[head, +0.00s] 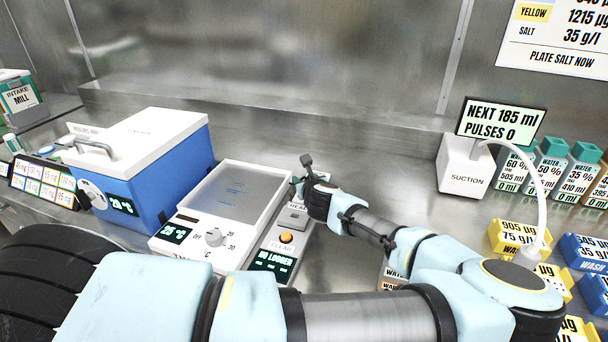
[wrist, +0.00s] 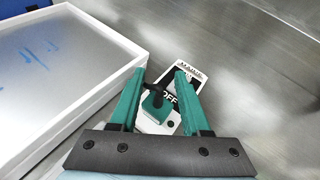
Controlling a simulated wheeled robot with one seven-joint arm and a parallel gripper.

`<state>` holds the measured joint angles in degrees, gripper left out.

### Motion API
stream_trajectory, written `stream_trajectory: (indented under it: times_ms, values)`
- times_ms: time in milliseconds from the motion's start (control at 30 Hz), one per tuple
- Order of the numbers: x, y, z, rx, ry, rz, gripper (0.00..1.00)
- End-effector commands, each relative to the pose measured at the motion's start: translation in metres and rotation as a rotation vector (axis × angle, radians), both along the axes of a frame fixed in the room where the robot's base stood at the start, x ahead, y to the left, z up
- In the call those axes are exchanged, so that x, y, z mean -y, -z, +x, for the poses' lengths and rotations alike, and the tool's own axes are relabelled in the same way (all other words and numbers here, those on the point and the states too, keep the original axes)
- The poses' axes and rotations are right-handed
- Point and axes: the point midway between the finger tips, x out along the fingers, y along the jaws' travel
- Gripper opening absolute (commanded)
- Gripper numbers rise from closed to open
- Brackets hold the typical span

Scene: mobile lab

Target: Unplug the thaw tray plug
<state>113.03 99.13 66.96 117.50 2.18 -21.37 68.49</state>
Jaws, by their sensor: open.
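The thaw tray (head: 233,190) is a white unit with a shallow pan, a dial and a display reading about 25 °C; the pan also shows at the left of the wrist view (wrist: 62,62). Right beside it is a white socket box (wrist: 186,76), labelled with what looks like "MAINS" and "OFF"; it shows partly in the head view (head: 292,215). A teal plug (wrist: 154,105) with a black part sits at the box. My gripper (wrist: 165,78) is open, its teal fingers either side of the plug, with gaps visible. In the head view my gripper (head: 299,184) is small and partly hidden.
A blue box with a white lid (head: 155,160) stands left of the tray. A logger with an orange button (head: 285,240) is close in front of the socket box. The suction unit (head: 465,172) and several bottles are at the right. The steel bench behind is clear.

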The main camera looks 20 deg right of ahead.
Motion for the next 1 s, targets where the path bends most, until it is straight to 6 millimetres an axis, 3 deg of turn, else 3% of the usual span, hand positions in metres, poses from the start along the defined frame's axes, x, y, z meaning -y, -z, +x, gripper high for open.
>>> stream_trajectory:
  times_ms: [433, 867, 1000]
  values:
    - [0.0021, 0.0045, 0.0095, 0.000, 0.000, -0.001, 0.47]
    - [0.0020, 0.0044, 0.0093, 0.000, 0.000, -0.001, 0.00]
    - [0.0019, 0.0043, 0.0093, 0.000, 0.000, -0.001, 0.00]
